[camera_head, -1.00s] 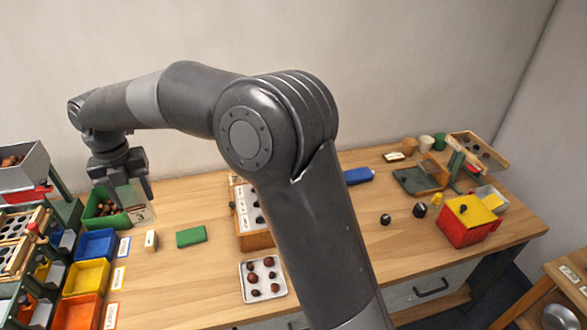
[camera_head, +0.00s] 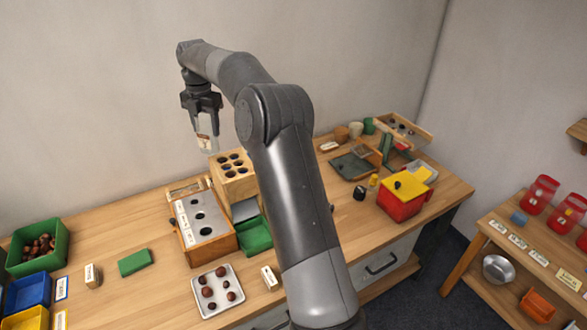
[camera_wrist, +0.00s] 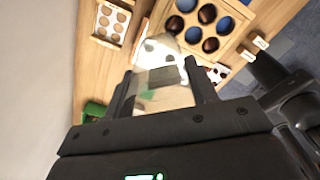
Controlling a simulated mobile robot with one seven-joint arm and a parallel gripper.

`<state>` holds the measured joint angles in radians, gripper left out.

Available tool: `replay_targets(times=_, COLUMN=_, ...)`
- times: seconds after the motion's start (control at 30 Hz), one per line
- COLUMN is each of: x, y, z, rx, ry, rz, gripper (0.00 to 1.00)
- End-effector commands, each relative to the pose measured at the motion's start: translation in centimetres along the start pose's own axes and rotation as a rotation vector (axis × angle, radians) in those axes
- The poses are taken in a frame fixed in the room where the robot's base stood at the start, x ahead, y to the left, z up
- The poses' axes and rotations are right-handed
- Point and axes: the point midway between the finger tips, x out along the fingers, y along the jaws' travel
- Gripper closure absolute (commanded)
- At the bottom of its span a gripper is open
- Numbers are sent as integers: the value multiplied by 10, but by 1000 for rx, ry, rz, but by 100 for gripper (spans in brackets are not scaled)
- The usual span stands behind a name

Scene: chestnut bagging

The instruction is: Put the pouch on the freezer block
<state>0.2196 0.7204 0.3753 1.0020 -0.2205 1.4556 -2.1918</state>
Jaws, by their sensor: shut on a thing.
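My gripper (camera_head: 204,118) is raised in the air, pointing down, over the back left of the workbench in the head view. It is shut on a clear pouch (camera_head: 207,141) that hangs below the fingers and carries a pale label. In the wrist view the see-through pouch (camera_wrist: 160,88) sits between the two fingers (camera_wrist: 160,84); what it holds is hard to make out. I cannot pick out a freezer block for certain now; my own arm covers part of the bench.
A wooden block with holes (camera_head: 234,172) and a wooden box with a holed top (camera_head: 204,240) stand near the pouch. A metal tray of chestnuts (camera_head: 196,291), green block (camera_head: 135,262), red-yellow box (camera_head: 401,206) and side shelf (camera_head: 483,244) also show.

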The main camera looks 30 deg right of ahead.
Motion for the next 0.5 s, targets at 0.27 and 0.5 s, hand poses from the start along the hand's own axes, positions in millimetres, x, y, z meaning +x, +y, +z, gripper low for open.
replay_targets(times=0.27, x=-1, y=-100, z=122, rx=321, ry=-8, rz=0, gripper=81)
replay_targets(times=0.5, x=0, y=-184, z=190, rx=540, ry=-16, rz=-4, gripper=81)
